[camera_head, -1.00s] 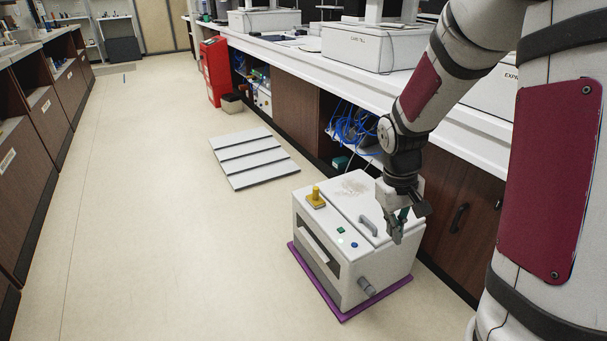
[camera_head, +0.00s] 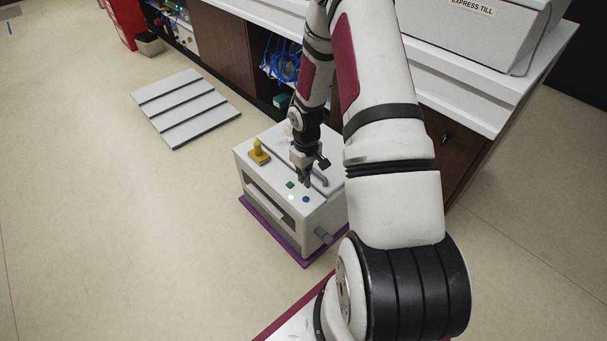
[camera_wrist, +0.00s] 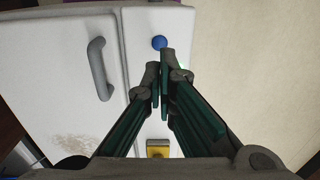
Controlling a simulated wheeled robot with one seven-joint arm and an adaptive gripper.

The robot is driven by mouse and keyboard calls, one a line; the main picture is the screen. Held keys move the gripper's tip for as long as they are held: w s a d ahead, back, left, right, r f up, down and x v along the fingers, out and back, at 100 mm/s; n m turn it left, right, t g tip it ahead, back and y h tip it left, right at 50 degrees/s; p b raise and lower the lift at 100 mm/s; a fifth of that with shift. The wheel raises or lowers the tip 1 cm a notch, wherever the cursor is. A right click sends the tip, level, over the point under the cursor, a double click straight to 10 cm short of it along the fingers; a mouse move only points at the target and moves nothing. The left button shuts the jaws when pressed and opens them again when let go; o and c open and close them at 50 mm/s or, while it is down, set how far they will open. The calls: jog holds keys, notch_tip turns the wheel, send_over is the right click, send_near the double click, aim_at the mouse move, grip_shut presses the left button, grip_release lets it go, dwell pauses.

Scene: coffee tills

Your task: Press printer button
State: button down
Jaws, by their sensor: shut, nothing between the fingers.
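The printer, a white box (camera_head: 270,178), stands on a purple mat (camera_head: 270,235). Its top panel has a green button (camera_head: 290,184), a lit white spot (camera_head: 291,197), a blue button (camera_head: 306,199) and a yellow knob (camera_head: 258,154). My gripper (camera_head: 306,183) is shut and empty, pointing down over the panel by the buttons. In the wrist view its fingertips (camera_wrist: 159,72) lie just below the blue button (camera_wrist: 159,43) in the picture, with the yellow knob (camera_wrist: 158,148) behind. I cannot tell whether the fingertips touch the panel.
A grey handle (camera_wrist: 99,70) rises from the printer lid beside my gripper. A cabinet counter (camera_head: 470,85) stands behind the printer. A grey slatted panel (camera_head: 187,107) lies on the floor to the left. The floor at the front left is clear.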

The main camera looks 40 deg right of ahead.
aim_at(306, 199)
jog(key=shift+f+b, duration=2.45)
jog(key=shift+f, duration=1.1)
jog(key=shift+s+f+b, duration=0.1)
jog(key=shift+f+b, duration=0.3)
jog(key=shift+f, duration=0.2)
jog(key=shift+r, duration=0.25)
notch_tip(306, 199, up, 9)
jog(key=p, duration=0.7)
jog(key=shift+r, duration=0.1)
